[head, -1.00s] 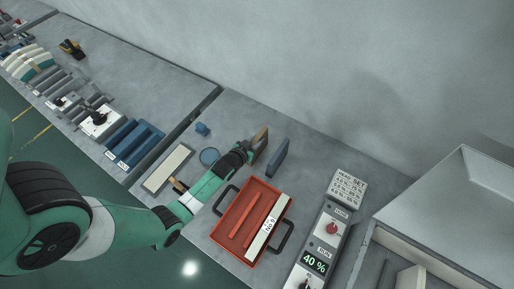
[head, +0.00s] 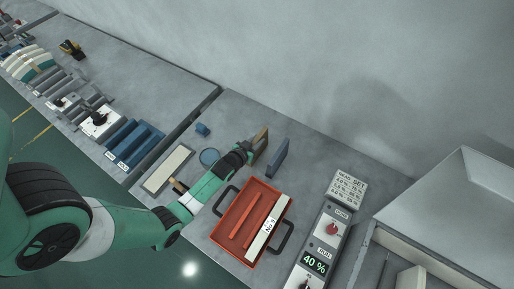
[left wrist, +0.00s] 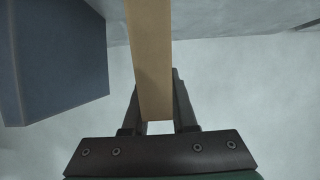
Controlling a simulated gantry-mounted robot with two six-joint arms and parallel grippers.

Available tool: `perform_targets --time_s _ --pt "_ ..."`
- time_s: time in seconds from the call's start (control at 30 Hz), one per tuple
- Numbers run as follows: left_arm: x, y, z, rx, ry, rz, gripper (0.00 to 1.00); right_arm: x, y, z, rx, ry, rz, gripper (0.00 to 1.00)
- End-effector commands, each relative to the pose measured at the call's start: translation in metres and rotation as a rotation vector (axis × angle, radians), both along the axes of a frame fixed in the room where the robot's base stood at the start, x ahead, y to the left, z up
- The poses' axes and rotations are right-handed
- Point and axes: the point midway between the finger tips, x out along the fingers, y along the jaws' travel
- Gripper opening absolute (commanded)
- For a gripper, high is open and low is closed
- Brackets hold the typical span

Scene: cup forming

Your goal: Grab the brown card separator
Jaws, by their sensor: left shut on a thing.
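The brown card separator (head: 261,141) stands upright on the grey bench, beyond the red tray. It also shows in the left wrist view (left wrist: 151,60) as a tan bar running between the fingers. My left gripper (head: 250,149) is at its near side, and in the left wrist view the two fingers (left wrist: 158,105) are shut on it, one on each side. My right gripper is not in view.
A blue-grey upright block (head: 278,158) stands close to the right of the separator. A red tray (head: 228,238) with black handles lies below the arm. A control panel (head: 318,250) and a sign (head: 347,187) stand further right.

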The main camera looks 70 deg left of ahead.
Motion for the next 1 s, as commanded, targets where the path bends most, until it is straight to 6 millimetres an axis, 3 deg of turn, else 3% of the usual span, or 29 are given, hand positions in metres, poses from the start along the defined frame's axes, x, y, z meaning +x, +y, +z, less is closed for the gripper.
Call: perform_targets --time_s 0.23,0.5,0.63,1.0 --pt "0.0 0.0 0.013 0.001 -0.003 0.0 0.0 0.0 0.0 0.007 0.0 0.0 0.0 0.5" --pt "0.0 0.0 0.074 0.002 -0.005 0.0 0.0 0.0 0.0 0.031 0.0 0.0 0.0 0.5" --pt "0.0 0.0 0.094 0.002 -0.002 0.0 0.0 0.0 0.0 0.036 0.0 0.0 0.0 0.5" --pt "0.0 0.0 0.1 0.0 0.0 0.0 0.0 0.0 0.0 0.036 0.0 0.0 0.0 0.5"
